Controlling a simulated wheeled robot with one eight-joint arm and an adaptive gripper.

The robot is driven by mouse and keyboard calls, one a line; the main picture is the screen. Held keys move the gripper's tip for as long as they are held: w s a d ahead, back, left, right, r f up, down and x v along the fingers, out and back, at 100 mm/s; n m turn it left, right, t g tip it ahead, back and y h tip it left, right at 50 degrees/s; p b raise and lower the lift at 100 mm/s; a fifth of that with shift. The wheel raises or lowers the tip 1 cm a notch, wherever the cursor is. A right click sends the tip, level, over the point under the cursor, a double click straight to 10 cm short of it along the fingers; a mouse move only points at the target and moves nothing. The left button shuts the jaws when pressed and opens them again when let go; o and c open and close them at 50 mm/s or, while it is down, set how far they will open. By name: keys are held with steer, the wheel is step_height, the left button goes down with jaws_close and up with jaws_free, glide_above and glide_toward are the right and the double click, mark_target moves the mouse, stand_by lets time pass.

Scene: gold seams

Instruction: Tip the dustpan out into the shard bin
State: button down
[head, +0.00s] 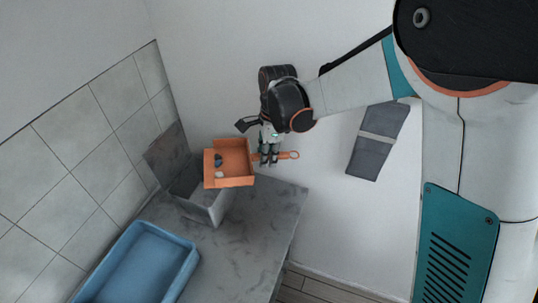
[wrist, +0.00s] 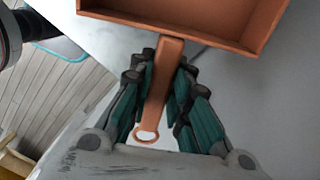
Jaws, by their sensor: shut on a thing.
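The orange dustpan (head: 236,159) is held level above the counter, with a dark shard and a pale shard lying in it. Its tray (wrist: 180,22) also fills the top of the wrist view, where no shards show. My gripper (head: 267,155) is shut on the dustpan's handle; the handle's ring end (wrist: 147,134) pokes out between the fingers. The grey shard bin (head: 212,212) stands on the counter with its lid (head: 167,152) raised. The dustpan is above the bin's right part and hides some of its opening.
A blue tray (head: 148,262) lies on the marble counter (head: 250,235) in front of the bin. A tiled wall (head: 85,135) runs along the left. A dark grey panel (head: 378,142) is on the back wall.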

steer(key=shift+s+a+h+p, duration=0.15)
steer(key=shift+a+h+p, duration=0.25)
steer(key=shift+h, duration=0.3)
steer(key=shift+s+a+r+t+h+p, duration=0.1)
steer(key=shift+a+r+t+h+p, duration=0.2)
steer(key=shift+r+h+p, duration=0.4)
steer(key=shift+s+a+r+t+h+p, duration=0.1)
steer(key=shift+a+r+t+h+p, duration=0.3)
steer(key=shift+r, duration=0.5)
steer(key=shift+a+r+t+h+p, duration=0.1)
steer(key=shift+a+r+h+p, duration=0.2)
steer(key=shift+r+h, duration=0.45)
steer(key=s+a+r+t+h+b, duration=0.1)
steer(key=a+r+h, duration=0.4)
steer(key=r, duration=0.1)
steer(key=shift+s+a, duration=0.35)
steer(key=shift+a, duration=0.05)
steer(key=shift+h, duration=0.25)
